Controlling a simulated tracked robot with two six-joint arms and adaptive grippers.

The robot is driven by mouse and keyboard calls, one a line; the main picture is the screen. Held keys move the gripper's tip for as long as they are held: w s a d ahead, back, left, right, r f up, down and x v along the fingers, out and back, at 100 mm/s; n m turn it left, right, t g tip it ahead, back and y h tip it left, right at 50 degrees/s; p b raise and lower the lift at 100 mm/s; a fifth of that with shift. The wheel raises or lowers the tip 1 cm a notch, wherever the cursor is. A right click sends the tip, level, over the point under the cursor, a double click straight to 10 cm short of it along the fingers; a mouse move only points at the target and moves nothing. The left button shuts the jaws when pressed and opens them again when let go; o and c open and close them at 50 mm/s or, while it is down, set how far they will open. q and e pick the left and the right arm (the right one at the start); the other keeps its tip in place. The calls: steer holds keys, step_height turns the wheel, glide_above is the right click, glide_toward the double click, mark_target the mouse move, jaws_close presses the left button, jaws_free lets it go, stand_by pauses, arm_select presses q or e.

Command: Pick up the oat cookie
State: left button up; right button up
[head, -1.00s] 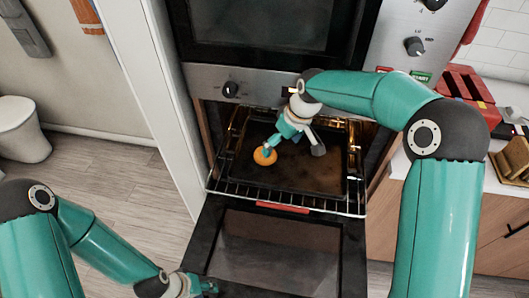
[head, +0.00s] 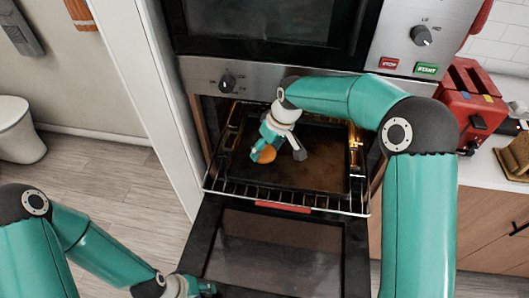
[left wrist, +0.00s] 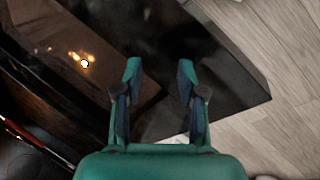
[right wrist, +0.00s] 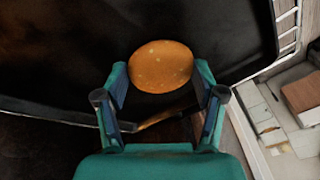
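The oat cookie (head: 267,154) is a round orange-brown disc on the dark baking tray (head: 315,178) in the open oven. My right gripper (head: 281,150) is over the tray, right at the cookie. In the right wrist view the cookie (right wrist: 160,66) lies between and slightly beyond the fingertips of the open right gripper (right wrist: 161,72), with a narrow gap on each side. My left gripper (left wrist: 160,68) is open and empty over the lowered oven door; in the head view it shows only partly, at the bottom edge.
The oven door (head: 275,245) hangs open in front, below the wire rack with its red-marked front bar (head: 283,207). A red toaster (head: 470,98) stands on the counter at the right. The oven walls bound the tray on both sides. Wood floor lies free at the left.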

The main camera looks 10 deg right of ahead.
steer(key=c, duration=0.5)
steer(key=shift+r, duration=0.1)
